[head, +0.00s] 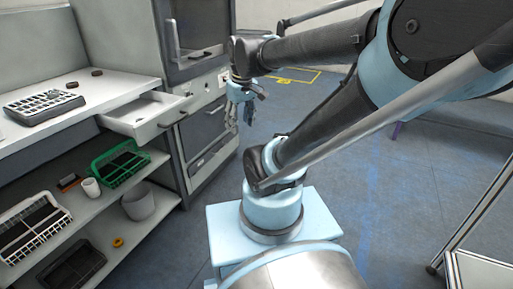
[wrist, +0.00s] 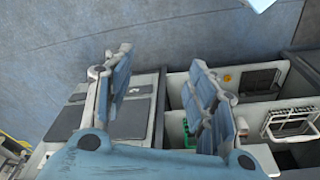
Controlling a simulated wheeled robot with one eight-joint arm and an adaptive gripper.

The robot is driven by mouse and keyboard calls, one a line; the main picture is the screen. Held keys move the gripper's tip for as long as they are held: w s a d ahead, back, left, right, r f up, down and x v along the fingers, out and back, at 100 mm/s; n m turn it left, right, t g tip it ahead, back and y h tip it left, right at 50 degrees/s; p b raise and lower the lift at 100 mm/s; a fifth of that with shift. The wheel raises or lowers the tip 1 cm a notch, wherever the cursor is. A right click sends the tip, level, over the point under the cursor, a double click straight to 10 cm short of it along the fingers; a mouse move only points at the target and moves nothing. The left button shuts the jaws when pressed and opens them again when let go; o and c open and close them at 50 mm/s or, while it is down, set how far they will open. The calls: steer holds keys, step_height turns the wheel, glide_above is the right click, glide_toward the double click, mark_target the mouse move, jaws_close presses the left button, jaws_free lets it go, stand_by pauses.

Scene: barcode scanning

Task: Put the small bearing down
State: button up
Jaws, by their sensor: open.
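My gripper (head: 240,106) hangs in the air to the right of the open drawer (head: 150,117), in front of the grey cabinets. In the wrist view my gripper (wrist: 163,82) has its two fingers wide apart, with nothing held between them. I cannot make out the small bearing for certain. A small dark round piece (head: 96,72) lies on the white worktop. A small orange ring (head: 118,242) lies on the bottom shelf; it also shows in the wrist view (wrist: 228,78).
A grey keypad device (head: 44,106) stands on the worktop (head: 100,92). Below are a green basket (head: 118,165), a white cup (head: 91,188), a grey bin (head: 138,203) and a white basket (head: 33,228). A metal-framed table (head: 485,265) stands at right. The floor (head: 400,190) between is clear.

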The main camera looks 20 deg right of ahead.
steer(key=s+d+f+m, duration=0.4)
steer(key=s+f, duration=0.2)
steer(key=f, duration=0.1)
steer(key=shift+s+d+f+m+h, duration=0.2)
steer(key=shift+s+f+m+h, duration=0.1)
steer(key=shift+m, duration=0.1)
steer(key=shift+w, duration=0.1)
